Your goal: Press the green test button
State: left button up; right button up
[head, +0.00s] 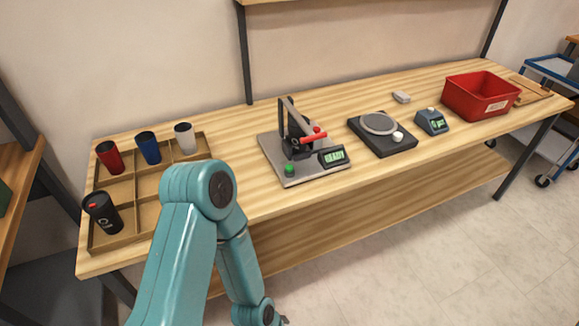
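The green test button (289,169) is a small round knob at the front left corner of a grey metal base plate (270,147). On that plate stands a dark press with a red-handled lever (313,135) and a small digital display (332,156) at its front right. My teal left arm rises from the bottom edge, left of the button, and bends back down in front of the table. Its gripper is below the picture edge. My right arm and gripper do not show. Nothing touches the button.
A wooden divided tray (120,242) with several cups stands at the left. Right of the press are a black scale with a round plate (379,123), a small blue-grey device (432,122) and a red bin (480,95). The table front before the press is clear.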

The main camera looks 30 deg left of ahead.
pick_arm(q)
grip_shut()
dwell(1.5)
